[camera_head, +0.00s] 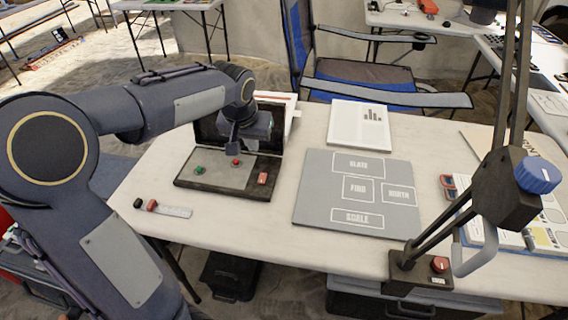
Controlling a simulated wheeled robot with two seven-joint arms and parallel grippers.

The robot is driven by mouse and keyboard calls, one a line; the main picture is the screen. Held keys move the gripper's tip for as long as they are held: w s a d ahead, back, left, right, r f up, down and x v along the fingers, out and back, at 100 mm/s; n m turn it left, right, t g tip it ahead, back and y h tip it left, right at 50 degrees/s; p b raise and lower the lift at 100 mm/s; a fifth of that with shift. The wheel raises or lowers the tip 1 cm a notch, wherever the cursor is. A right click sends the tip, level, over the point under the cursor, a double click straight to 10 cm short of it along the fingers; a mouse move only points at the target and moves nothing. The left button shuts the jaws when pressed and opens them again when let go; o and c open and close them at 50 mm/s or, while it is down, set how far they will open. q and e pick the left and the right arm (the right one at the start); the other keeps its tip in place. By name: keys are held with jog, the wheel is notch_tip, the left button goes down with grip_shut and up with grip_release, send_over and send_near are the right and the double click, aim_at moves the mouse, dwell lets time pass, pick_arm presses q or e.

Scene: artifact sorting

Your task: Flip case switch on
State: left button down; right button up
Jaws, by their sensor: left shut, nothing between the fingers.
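The open case (222,190) stands at the left of the white table, with its dark lid raised at the back. Its grey panel carries a green button (199,170), a red knob-like part (236,162) and a red switch (262,178) at the right front. My left gripper (234,148) is over the panel, in front of the lid, pointing down near the red knob-like part. It is shut and empty. I cannot tell whether it touches the panel. My right gripper is out of view.
A grey board with labelled fields (312,199) lies mid-table, with a white sheet (361,123) behind it. A lamp-like stand with a blue knob (538,176) rises at the right. A blue chair (357,73) stands behind.

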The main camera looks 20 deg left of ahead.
aim_at(263, 175)
pick_arm(q)
jog(key=shift+w+f, duration=0.15)
jog(key=shift+w, duration=0.5)
jog(key=x, duration=0.4)
jog(key=b+x, duration=0.1)
jog(key=x, duration=0.9)
jog(key=shift+s+f, duration=0.15)
jog(key=shift+s, duration=0.25)
